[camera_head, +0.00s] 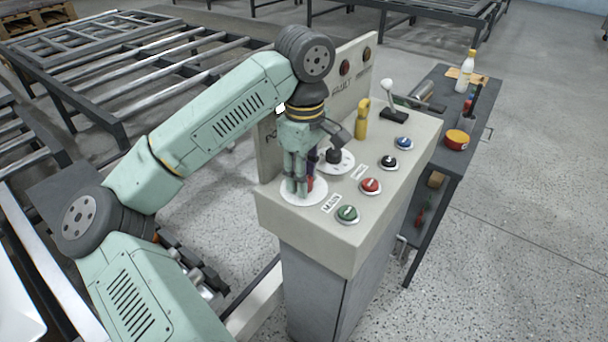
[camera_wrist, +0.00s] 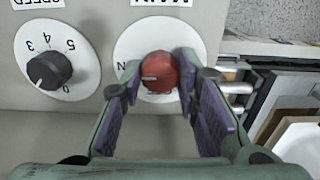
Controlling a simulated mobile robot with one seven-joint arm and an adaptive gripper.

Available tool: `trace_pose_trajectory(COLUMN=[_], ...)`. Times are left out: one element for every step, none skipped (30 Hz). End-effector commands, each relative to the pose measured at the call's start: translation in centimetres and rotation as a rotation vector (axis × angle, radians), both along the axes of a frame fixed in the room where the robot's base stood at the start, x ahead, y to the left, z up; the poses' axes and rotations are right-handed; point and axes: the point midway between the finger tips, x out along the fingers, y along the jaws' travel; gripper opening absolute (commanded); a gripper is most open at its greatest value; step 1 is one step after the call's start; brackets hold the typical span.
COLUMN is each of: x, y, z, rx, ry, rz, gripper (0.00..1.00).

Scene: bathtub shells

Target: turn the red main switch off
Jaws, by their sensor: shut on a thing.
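The red main switch (camera_wrist: 158,72) is a round knob on a white dial plate (camera_wrist: 126,47) below a MAIN label, upside down in the wrist view. Its white mark points left there. My gripper (camera_wrist: 157,76) is shut on the knob, one purple-padded finger on each side. In the head view my gripper (camera_head: 302,181) points down over the console, and a sliver of the red switch (camera_head: 310,183) shows beside its fingers.
A black SPEED knob (camera_wrist: 48,70) sits beside the main dial. The console (camera_head: 283,215) also carries a green button (camera_head: 347,213), a red button (camera_head: 370,185), more buttons, a yellow part (camera_head: 361,120) and a lever (camera_head: 388,90). A dark bench (camera_head: 440,88) holds a bottle (camera_head: 466,73).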

Motion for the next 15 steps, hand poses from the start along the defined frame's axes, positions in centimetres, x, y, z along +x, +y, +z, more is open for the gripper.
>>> trace_pose_trajectory(x=[0.03, 0.03, 0.04, 0.04, 0.03, 0.03, 0.02, 0.03, 0.04, 0.05, 0.05, 0.06, 0.07, 0.05, 0.04], y=[0.02, 0.03, 0.04, 0.04, 0.05, 0.05, 0.06, 0.08, 0.09, 0.09, 0.09, 0.09, 0.1, 0.09, 0.09], z=[-0.11, -0.14, -0.17, -0.2, -0.24, -0.29, -0.3, -0.32, -0.36, -0.37, -0.38, -0.4, -0.4, -0.39, -0.4], rx=[0.0, 0.0, 0.001, 0.002, 0.002, 0.002, 0.002, 0.003, 0.003, 0.003, 0.003, 0.002, 0.002, 0.002, 0.003], ry=[-0.001, -0.001, -0.002, -0.003, -0.003, -0.003, -0.003, -0.003, -0.003, -0.003, -0.003, -0.004, -0.004, -0.004, -0.003], rz=[0.013, 0.023, 0.038, 0.053, 0.068, 0.091, 0.109, 0.131, 0.162, 0.186, 0.211, 0.247, 0.275, 0.303, 0.341], gripper=[0.01, 0.01, 0.01, 0.01, 0.01, 0.01, 0.01, 0.01, 0.01, 0.01, 0.01, 0.01, 0.01, 0.01, 0.01])
